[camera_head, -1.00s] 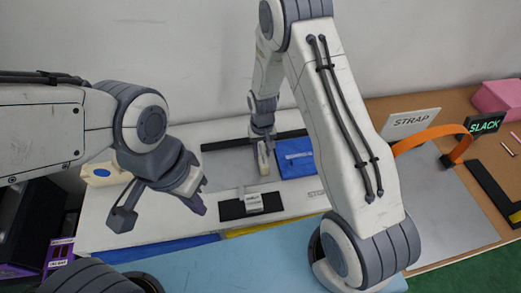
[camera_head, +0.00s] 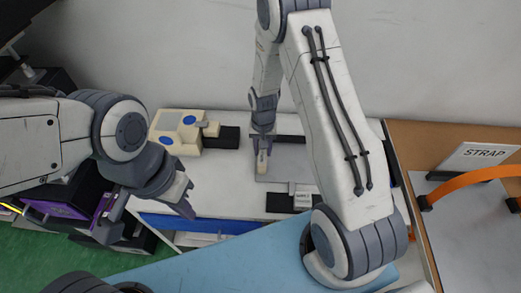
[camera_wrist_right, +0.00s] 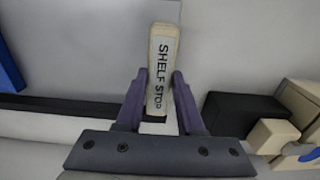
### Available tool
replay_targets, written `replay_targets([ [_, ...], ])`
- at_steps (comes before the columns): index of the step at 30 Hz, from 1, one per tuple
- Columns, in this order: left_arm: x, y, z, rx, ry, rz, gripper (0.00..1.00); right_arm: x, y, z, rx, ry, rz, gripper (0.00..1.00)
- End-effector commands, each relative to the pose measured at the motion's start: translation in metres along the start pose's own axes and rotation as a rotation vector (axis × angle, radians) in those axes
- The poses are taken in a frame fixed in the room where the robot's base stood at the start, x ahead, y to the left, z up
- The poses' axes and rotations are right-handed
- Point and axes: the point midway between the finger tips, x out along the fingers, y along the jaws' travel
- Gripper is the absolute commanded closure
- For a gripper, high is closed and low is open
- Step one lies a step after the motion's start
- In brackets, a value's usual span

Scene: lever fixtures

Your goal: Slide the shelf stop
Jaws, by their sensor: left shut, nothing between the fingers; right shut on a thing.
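The shelf stop (camera_head: 262,165), a cream upright bar, is at the left part of the grey plate (camera_head: 290,158). Its "SHELF STOP" label faces up in the right wrist view (camera_wrist_right: 160,65). My right gripper (camera_head: 263,146) is shut on it, with the purple fingers (camera_wrist_right: 160,95) on both its sides. A dark strip (camera_wrist_right: 65,107) runs left from the stop in the wrist view. Whether the stop touches anything else is hidden. My left gripper (camera_head: 188,197) is shut and empty, in front and to the left of the stop, above the table edge.
A cream block with blue buttons (camera_head: 183,128) and a black block (camera_head: 228,138) stand left of the stop. A small labelled block (camera_head: 302,190) sits on a black base to its right front. My right arm hides the table's right part. A STRAP sign (camera_head: 478,157) stands further right.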

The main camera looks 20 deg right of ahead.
Motion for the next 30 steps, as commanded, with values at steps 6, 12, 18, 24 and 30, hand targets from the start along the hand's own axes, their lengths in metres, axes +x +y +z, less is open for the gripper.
replay_targets([
  [6, 0.000, 0.000, 0.000, 0.000, 0.000, 0.000, 1.00, -0.001, -0.004, -0.001, 0.001, 0.005, -0.004, 1.00],
  [12, 0.000, 0.000, 0.000, 0.000, 0.000, 0.000, 1.00, -0.001, -0.004, -0.001, 0.000, 0.005, -0.004, 0.32],
  [18, 0.000, 0.000, 0.000, 0.000, 0.000, 0.000, 1.00, -0.001, -0.002, -0.001, 0.002, 0.004, -0.003, 0.32],
  [24, 0.003, 0.000, 0.000, 0.000, 0.000, 0.000, 1.00, -0.012, -0.002, -0.002, 0.001, 0.007, -0.004, 0.32],
  [30, 0.009, -0.001, 0.000, 0.000, 0.000, 0.000, 1.00, -0.050, -0.003, -0.002, 0.000, 0.010, -0.006, 0.32],
])
